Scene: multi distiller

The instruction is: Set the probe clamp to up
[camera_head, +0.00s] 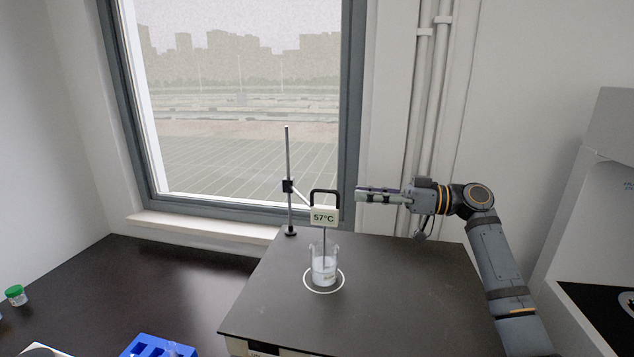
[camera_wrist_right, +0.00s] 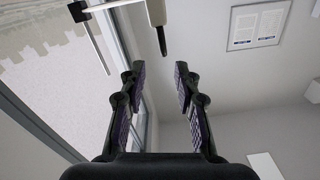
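The probe's white display (camera_head: 323,217) reads 57°C and has a black handle (camera_head: 325,191) on top. Its thin rod runs down into a glass beaker (camera_head: 324,268) of pale liquid. A dark clamp (camera_head: 288,186) holds the probe by a slanted arm on the upright stand rod (camera_head: 288,155), below mid-height. My right gripper (camera_head: 359,194) is right of the handle, at about its height, apart from it. In the right wrist view its fingers (camera_wrist_right: 160,78) are spread and empty; a pale, dark-ended part and the stand rod (camera_wrist_right: 95,42) show beyond. My left gripper is out of view.
The beaker stands inside a white ring (camera_head: 341,283) on a raised dark platform (camera_head: 400,300). A window is behind. A blue rack (camera_head: 150,346) and a green-capped jar (camera_head: 16,295) are at the lower left. The platform's right part is clear.

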